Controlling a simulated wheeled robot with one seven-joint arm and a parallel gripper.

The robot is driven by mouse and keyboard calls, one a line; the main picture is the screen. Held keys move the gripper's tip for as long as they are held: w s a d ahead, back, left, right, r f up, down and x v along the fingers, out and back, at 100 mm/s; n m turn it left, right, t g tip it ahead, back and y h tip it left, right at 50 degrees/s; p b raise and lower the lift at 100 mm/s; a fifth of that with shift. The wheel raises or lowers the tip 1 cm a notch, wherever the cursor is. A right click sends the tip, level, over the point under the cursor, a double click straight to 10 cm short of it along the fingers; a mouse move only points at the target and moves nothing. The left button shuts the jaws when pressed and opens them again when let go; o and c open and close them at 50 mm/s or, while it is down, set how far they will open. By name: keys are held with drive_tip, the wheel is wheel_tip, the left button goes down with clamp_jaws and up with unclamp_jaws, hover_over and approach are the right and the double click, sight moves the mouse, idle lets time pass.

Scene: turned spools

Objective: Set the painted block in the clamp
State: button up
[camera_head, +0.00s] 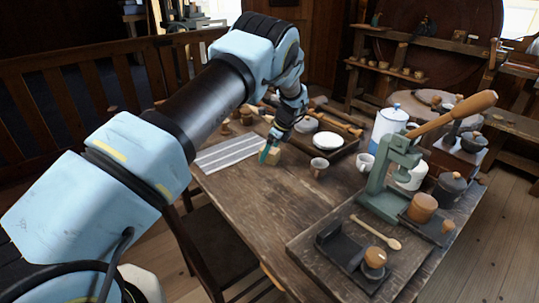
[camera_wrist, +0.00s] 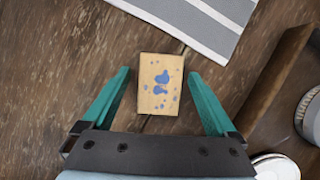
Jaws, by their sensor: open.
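The painted block (camera_wrist: 160,84) is pale wood with blue blotches. It lies on the table between my gripper's two teal fingers, with a gap on each side. In the head view the block (camera_head: 273,156) shows partly behind a finger. My gripper (camera_wrist: 159,74) is open and empty around it; in the head view my gripper (camera_head: 267,152) points down at the table's far left part. A low dark vise-like clamp (camera_head: 336,246) with a wooden knob (camera_head: 375,257) sits on the board at the front right. Its jaws look empty.
A green lever press (camera_head: 383,186) with a long wooden handle stands behind the clamp. A wooden spoon (camera_head: 376,232), a small cup (camera_head: 319,166) and a white-and-blue pot (camera_head: 388,128) are nearby. A striped cloth (camera_head: 228,152) lies left of the block. The table's middle is clear.

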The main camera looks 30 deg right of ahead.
clamp_jaws()
idle(0.6)
